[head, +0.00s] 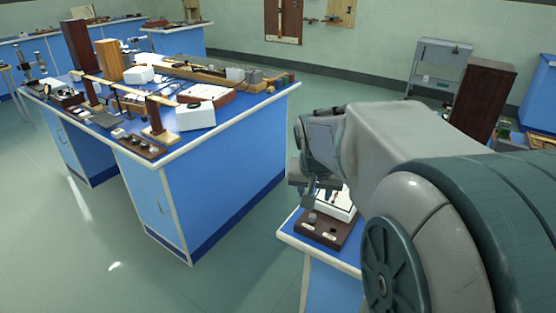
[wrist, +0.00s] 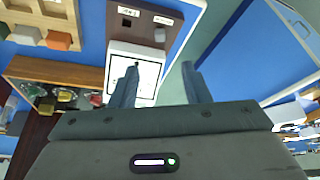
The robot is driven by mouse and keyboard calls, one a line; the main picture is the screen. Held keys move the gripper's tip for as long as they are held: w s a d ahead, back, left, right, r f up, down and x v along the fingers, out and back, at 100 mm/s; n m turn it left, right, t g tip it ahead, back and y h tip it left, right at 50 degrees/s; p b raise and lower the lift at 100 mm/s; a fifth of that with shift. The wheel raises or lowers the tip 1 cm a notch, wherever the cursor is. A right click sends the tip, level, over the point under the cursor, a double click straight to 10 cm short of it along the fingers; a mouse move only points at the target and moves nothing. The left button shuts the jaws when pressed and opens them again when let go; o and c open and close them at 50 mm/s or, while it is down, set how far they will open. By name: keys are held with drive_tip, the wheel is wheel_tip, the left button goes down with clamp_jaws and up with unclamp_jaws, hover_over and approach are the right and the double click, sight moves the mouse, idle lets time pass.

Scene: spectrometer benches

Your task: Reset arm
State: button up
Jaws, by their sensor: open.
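My gripper (wrist: 161,72) is open, its two fingers apart with nothing between them in the wrist view. In the head view my gripper (head: 308,194) hangs at the end of my bent arm, above the near corner of a blue bench. Below it is a dark brown board (wrist: 170,14) with white labels and a round knob; the board also shows in the head view (head: 325,234). A white framed panel (wrist: 121,55) lies beside the board, partly hidden behind one finger. My arm hides much of this bench in the head view.
A wooden tray (wrist: 60,70) of small parts lies left of the white panel. A larger blue bench (head: 155,190), crowded with instruments, stands to the left, with open floor (head: 80,240) in front. A dark wooden box (head: 483,98) stands behind my arm at right.

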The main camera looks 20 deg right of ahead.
drive_tip(key=s+a+r+n+g+y+p, duration=0.1)
drive_tip(key=s+a+n+p, duration=0.4)
drive_tip(key=s+a, duration=0.5)
drive_tip(key=s+r+y+p, duration=0.1)
drive_tip(key=s, duration=0.2)
drive_tip(key=shift+a+r+n, duration=0.25)
drive_tip(key=shift+a+n, duration=0.05)
drive_tip(key=shift+a, duration=0.05)
drive_tip(key=shift+s, duration=0.1)
